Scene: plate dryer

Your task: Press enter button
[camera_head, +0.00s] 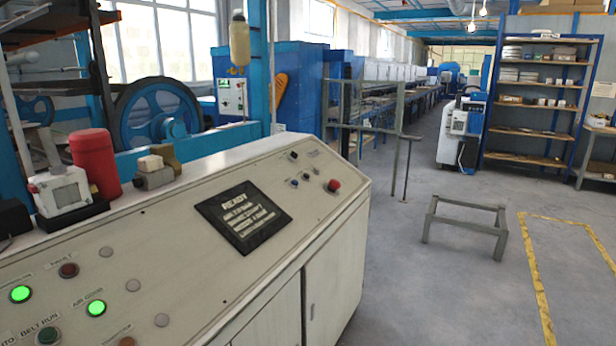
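A light-coloured control console (170,250) with a sloping top fills the lower left and middle. A dark display (243,217) on it reads "READY" at the top, with smaller lines below. To its right are a red button (334,185), a dark knob (294,155) and small blue and dark controls (306,176). At the lower left are lit green buttons (96,308), a dark red button (68,270) and a dark green button (47,336) by "BELT RUN". No label legibly reads "enter", so I cannot tell which is the enter button. Neither gripper is in view.
A red cylinder (95,165) and small devices (62,190) stand along the console's back edge. A low metal frame (465,225) stands on the floor to the right, near yellow floor lines (536,280). Shelves (535,95) stand at the back right. Grey floor beside the console is open.

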